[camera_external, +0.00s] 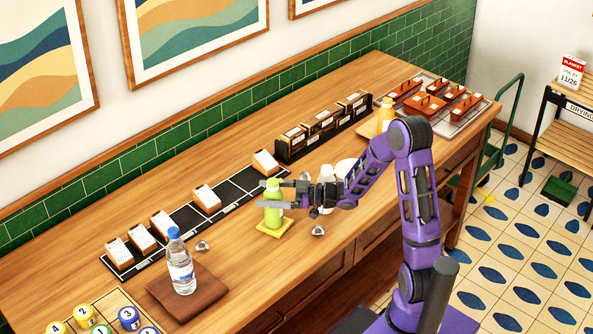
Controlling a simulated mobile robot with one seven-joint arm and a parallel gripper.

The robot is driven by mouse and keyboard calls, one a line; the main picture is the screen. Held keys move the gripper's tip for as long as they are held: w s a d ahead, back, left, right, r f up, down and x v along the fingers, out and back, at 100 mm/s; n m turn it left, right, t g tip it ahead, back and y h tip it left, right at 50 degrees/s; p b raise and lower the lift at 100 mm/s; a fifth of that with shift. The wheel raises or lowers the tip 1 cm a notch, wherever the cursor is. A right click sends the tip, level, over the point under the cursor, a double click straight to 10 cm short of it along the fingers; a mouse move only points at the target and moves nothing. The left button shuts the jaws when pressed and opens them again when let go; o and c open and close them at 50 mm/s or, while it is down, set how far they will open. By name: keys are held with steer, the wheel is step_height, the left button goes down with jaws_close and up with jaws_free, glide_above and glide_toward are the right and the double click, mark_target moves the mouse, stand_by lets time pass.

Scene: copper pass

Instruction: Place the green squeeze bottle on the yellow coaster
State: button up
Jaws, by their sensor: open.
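The green squeeze bottle (273,208) stands upright toward the middle of the wooden counter. It appears to rest on the yellow coaster (272,232), whose edges show around the bottle's base. My gripper (278,196) is open, with its fingers reaching from the right to the bottle, one on the far side and one on the near side. I cannot tell whether the fingers touch the bottle. The near finger hides part of it.
A water bottle (181,265) stands on a brown board (206,292) at front left. A black strip (233,197) with several tags lies behind. A white bottle (326,185) is close to my gripper. Small metal pieces (318,231) lie nearby. A dark box row (318,128) stands farther back.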

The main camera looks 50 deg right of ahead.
steer(key=v, duration=0.6)
steer(key=shift+r, duration=0.1)
